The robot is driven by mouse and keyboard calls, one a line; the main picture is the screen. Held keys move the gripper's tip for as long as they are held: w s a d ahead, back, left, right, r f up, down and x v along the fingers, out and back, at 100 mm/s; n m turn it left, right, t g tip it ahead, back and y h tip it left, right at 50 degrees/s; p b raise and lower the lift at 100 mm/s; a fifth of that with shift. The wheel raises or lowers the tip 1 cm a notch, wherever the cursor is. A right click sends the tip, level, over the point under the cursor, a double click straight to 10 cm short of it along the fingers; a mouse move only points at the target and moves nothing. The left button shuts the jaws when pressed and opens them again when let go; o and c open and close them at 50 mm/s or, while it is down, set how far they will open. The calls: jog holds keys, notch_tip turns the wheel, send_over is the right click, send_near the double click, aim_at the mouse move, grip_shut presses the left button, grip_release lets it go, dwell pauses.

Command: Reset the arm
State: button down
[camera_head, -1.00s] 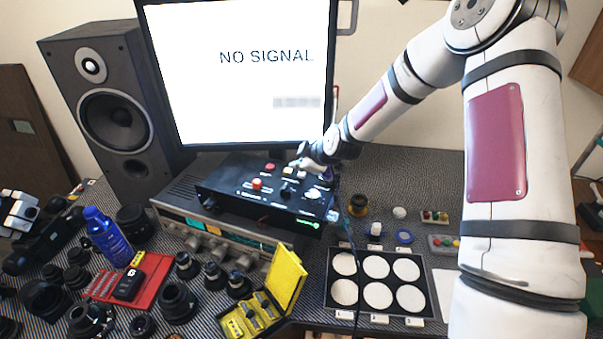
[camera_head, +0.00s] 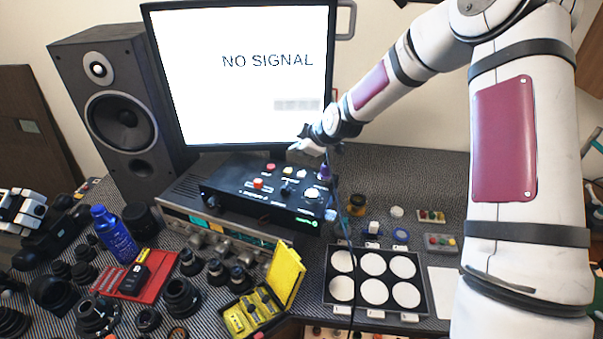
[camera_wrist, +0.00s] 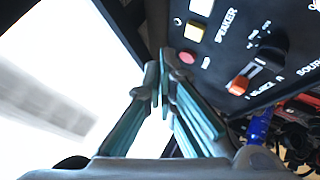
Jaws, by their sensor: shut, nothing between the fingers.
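My arm reaches in from the right in the head view, over the black control box. My gripper (camera_head: 302,145) is above the back of the box, in front of the lower part of the monitor. In the wrist view its fingertips (camera_wrist: 163,72) come together with nothing between them. The black control box (camera_head: 262,205) carries buttons and knobs. The wrist view shows a red button (camera_wrist: 187,57), a yellow button (camera_wrist: 194,31) beside the word SPEAKER, and an orange-tipped switch (camera_wrist: 240,84). The gripper's exact gap to the box is hard to tell.
The monitor (camera_head: 240,80) reads NO SIGNAL close behind my gripper. A speaker (camera_head: 115,110) stands at the left. A yellow case (camera_head: 286,276), a blue bottle (camera_head: 115,235), several lens parts and a tray of white discs (camera_head: 376,312) crowd the bench.

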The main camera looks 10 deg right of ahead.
dwell(0.3)
jog(key=s+r+m+g+h, duration=0.2)
jog(key=s+r+m+h, duration=0.3)
jog(key=s+r, duration=1.4)
jog(key=s+d+r+m+g+y, duration=0.1)
jog(key=s+m, duration=0.6)
jog(key=s, duration=1.6)
jog(key=shift+r+m+y+b, duration=0.3)
jog(key=shift+r+m+y, duration=0.15)
jog(key=shift+r, duration=0.4)
jog(key=shift+s, duration=0.15)
